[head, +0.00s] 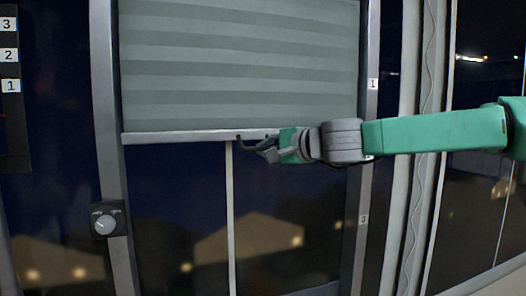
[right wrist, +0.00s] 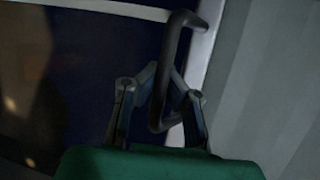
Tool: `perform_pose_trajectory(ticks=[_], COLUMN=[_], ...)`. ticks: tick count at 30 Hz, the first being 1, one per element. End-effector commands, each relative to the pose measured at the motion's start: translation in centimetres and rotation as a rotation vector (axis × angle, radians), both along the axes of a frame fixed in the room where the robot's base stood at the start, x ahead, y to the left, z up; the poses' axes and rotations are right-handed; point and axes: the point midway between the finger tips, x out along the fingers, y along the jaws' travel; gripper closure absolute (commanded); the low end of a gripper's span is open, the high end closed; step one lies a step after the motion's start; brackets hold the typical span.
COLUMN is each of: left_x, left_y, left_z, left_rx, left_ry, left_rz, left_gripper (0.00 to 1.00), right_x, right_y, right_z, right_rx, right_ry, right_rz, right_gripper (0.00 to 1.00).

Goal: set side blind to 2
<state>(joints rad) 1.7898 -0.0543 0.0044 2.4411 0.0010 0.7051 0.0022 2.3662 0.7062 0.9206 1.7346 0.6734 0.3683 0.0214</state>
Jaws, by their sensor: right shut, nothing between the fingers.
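The side blind (head: 240,65) is a pleated grey-green shade, partly lowered in its window. Its pale bottom bar (head: 180,136) lies below the label 1 (head: 373,84) and above the label 3 (head: 363,219) on the right frame. A label between these is mostly hidden by my arm. A dark bent handle (head: 247,144) hangs at the bar's middle; it also shows in the right wrist view (right wrist: 168,70). My right gripper (head: 268,148) is shut at this handle, its fingers close around or beside it; I cannot tell whether they touch. My left gripper is out of view.
A dial knob (head: 105,223) sits on the left window frame. A dark panel with labels 3, 2, 1 (head: 10,55) is at the far left. A thin pale vertical strip (head: 230,220) runs below the bar. A cable hangs along the right post (head: 408,200).

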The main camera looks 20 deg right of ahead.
Motion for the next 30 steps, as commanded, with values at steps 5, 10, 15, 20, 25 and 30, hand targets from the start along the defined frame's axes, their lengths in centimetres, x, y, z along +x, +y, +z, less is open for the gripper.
perform_pose_trajectory(ticks=[5,10,15,20,25,30], left_x=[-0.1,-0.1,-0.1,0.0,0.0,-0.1], left_y=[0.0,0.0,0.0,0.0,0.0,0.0], left_z=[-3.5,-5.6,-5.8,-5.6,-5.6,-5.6], left_rx=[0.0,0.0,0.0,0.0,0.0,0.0], left_ry=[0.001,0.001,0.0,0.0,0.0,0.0], left_rz=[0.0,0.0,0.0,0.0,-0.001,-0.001], left_gripper=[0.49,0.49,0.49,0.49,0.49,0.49], right_x=[-0.5,-0.6,-0.6,-0.7,-0.6,-0.1], right_y=[0.9,1.1,1.2,1.4,1.4,1.0], right_z=[-4.1,-6.4,-6.6,-6.4,-6.3,-6.6], right_rx=[-0.003,-0.003,-0.002,-0.004,-0.004,-0.003], right_ry=[0.004,0.003,0.003,0.001,0.001,0.004], right_rz=[0.024,0.026,0.028,0.029,0.027,0.021], right_gripper=[1.0,1.0,1.0,1.0,0.69,0.69])
